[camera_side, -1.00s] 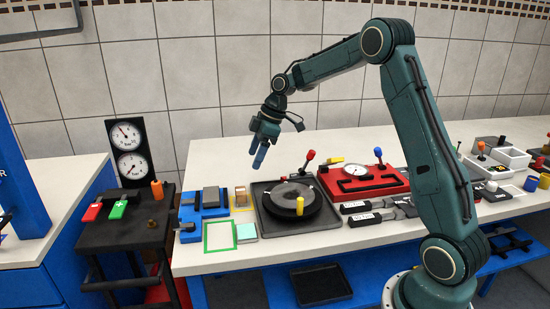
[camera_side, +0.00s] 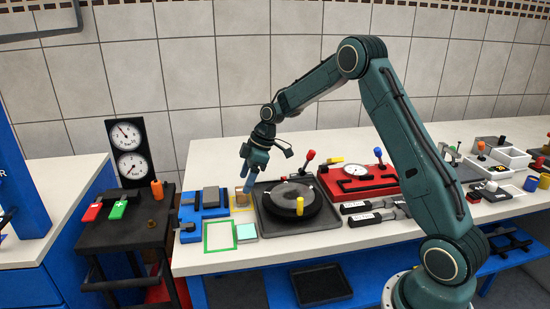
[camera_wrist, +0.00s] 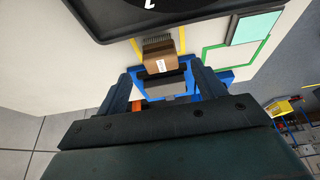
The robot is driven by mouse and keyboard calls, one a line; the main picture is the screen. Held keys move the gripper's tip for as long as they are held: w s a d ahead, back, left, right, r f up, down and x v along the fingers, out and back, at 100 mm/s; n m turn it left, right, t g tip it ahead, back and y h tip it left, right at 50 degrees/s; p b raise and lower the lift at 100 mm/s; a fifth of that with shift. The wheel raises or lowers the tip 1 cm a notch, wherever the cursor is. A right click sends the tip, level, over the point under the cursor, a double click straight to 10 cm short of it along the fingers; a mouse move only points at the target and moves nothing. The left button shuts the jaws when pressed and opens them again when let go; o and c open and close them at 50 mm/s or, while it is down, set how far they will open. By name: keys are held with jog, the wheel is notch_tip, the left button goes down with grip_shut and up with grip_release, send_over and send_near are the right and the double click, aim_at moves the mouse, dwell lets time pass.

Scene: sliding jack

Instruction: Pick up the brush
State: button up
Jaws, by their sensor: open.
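The brush (camera_wrist: 161,55) is a small brown block with a white label and dark bristles, seen in the wrist view just beyond the fingers. In the side view the brush (camera_side: 241,199) stands inside a yellow outline on the white bench, partly behind my fingertips. My gripper (camera_side: 246,179) is above it, pointing down, apart from the brush as far as I can tell. In the wrist view my gripper (camera_wrist: 165,78) is open, its dark fingers either side of the line to the brush, with nothing held.
A black tray with a round turntable (camera_side: 288,201) is close right of the brush. A blue fixture (camera_side: 203,204) is close left. A green outline (camera_side: 219,237) and pale teal pad (camera_side: 246,232) lie in front. A red lever (camera_side: 309,162) stands up behind the tray.

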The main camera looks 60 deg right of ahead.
aim_at(240, 190)
jog(key=shift+w+a+f, duration=0.1)
jog(key=shift+f, duration=0.25)
jog(key=shift+x, duration=2.6)
jog(key=c, duration=1.1)
jog(key=shift+r, duration=0.15)
notch_tip(240, 190, up, 20)
jog(key=shift+f, duration=0.1)
